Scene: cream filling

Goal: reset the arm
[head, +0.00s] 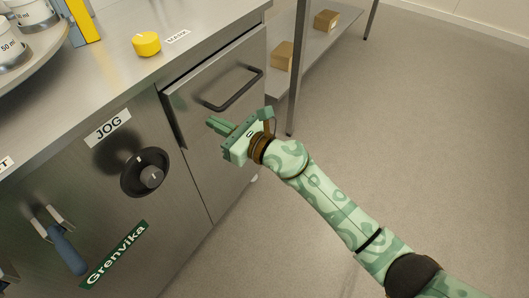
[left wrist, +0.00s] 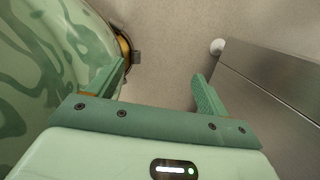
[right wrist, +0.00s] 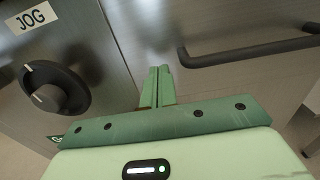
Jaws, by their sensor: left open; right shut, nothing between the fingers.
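My right gripper (head: 217,124) is in front of the steel cabinet in the head view, below the dark bar handle (head: 234,90) of the drawer or door front. In the right wrist view its two green fingers (right wrist: 158,86) are together with nothing between them, and the handle (right wrist: 250,50) is to their right. My left gripper does not show in the head view. In the left wrist view its fingers (left wrist: 160,88) are wide apart and empty, over the floor beside a metal panel.
The steel cabinet front has a black JOG knob (head: 150,176), also seen in the right wrist view (right wrist: 50,88). A shelf with brown boxes (head: 326,20) stands behind. The floor (head: 420,130) to the right is clear.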

